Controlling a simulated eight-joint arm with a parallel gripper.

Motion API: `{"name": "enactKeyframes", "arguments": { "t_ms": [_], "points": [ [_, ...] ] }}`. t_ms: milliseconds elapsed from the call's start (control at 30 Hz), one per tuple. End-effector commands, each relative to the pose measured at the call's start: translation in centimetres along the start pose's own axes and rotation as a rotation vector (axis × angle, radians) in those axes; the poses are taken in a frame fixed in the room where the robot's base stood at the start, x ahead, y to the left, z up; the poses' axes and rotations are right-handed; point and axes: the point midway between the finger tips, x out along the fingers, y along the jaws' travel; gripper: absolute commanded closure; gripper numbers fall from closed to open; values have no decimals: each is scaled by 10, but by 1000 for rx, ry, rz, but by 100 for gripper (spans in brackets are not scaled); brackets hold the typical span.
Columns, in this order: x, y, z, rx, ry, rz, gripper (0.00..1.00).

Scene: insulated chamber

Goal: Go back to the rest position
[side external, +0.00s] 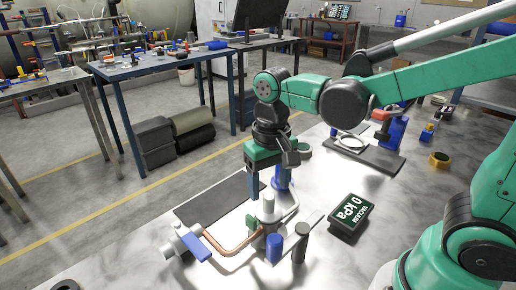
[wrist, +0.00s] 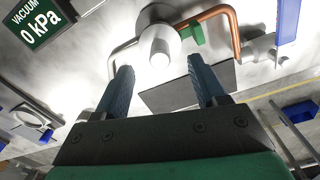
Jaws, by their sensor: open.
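My gripper (side external: 266,190) points down over the metal work surface in the side external view, just above a pipe fitting. In the wrist view my gripper (wrist: 160,72) shows two blue fingers spread wide, with nothing between them. A grey round-topped cylinder (wrist: 160,42) lies beyond the fingertips there, and it also shows in the side external view (side external: 268,206). A copper pipe (side external: 236,247) bends from the fitting towards a valve with a blue handle (side external: 194,246). The fingers look apart from the cylinder, though the exact gap is hard to tell.
A black display reading "VACUUM 0 kPa" (side external: 351,216) stands right of the fitting. A dark flat mat (side external: 215,200) lies to the left. A blue-topped post (side external: 274,247) and a dark post (side external: 299,243) stand in front. A blue workbench (side external: 150,68) is behind.

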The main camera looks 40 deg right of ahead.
Motion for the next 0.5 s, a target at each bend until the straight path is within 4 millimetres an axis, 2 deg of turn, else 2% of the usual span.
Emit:
{"name": "enactKeyframes", "arguments": {
  "t_ms": [200,500],
  "points": [
    [-14,0,1,0,0,0,36],
    [-16,2,1,-7,17,-7,36]
  ]
}}
